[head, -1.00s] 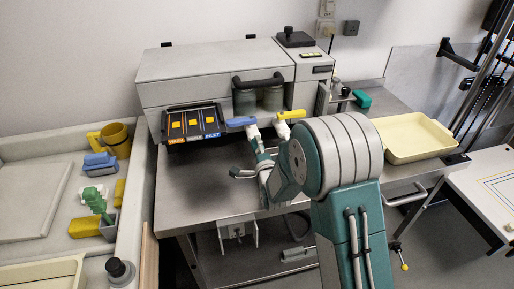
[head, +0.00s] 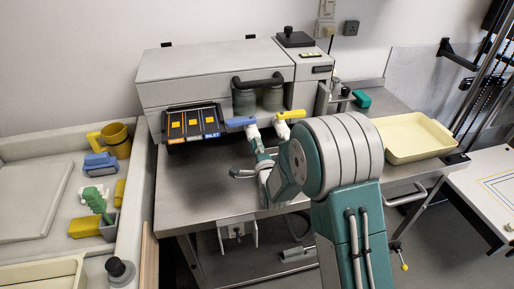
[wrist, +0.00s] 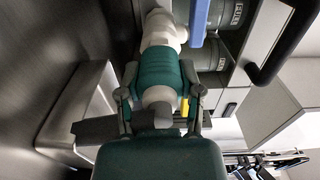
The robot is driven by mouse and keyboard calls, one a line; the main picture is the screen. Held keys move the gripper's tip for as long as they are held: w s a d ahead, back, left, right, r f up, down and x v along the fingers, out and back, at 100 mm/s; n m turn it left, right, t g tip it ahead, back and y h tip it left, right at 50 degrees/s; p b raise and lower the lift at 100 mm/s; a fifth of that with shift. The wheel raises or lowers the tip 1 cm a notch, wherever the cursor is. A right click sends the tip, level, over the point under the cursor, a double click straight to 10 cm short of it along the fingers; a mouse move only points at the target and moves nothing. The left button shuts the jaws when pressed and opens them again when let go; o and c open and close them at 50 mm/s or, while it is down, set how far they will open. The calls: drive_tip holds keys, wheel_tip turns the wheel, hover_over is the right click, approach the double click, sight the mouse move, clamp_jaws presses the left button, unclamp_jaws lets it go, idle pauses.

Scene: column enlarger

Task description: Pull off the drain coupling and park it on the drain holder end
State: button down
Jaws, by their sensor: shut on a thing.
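The coupling (wrist: 160,72) is a green ribbed sleeve, joined in line with a white valve body (wrist: 160,28) in the wrist view. My gripper (wrist: 160,95) is shut on the coupling, one finger on each side. White shows between the sleeve and my palm. In the head view my gripper (head: 262,165) is at the front of the grey machine, under the valve with the blue lever (head: 240,121). The sleeve is small and partly hidden there. I cannot tell for certain which part is the drain holder end.
A yellow-levered valve (head: 291,114) is close on the right. Two grey-green canisters (head: 245,102) and a black handle (head: 258,82) are just behind. A black rack (head: 192,124) with coloured labels is at left. The metal tabletop (head: 200,190) is clear.

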drive_tip(key=shift+s+d, duration=0.15)
drive_tip(key=shift+s, duration=0.25)
idle(0.5)
drive_tip(key=shift+v, duration=1.15)
drive_tip(key=shift+v, duration=3.1)
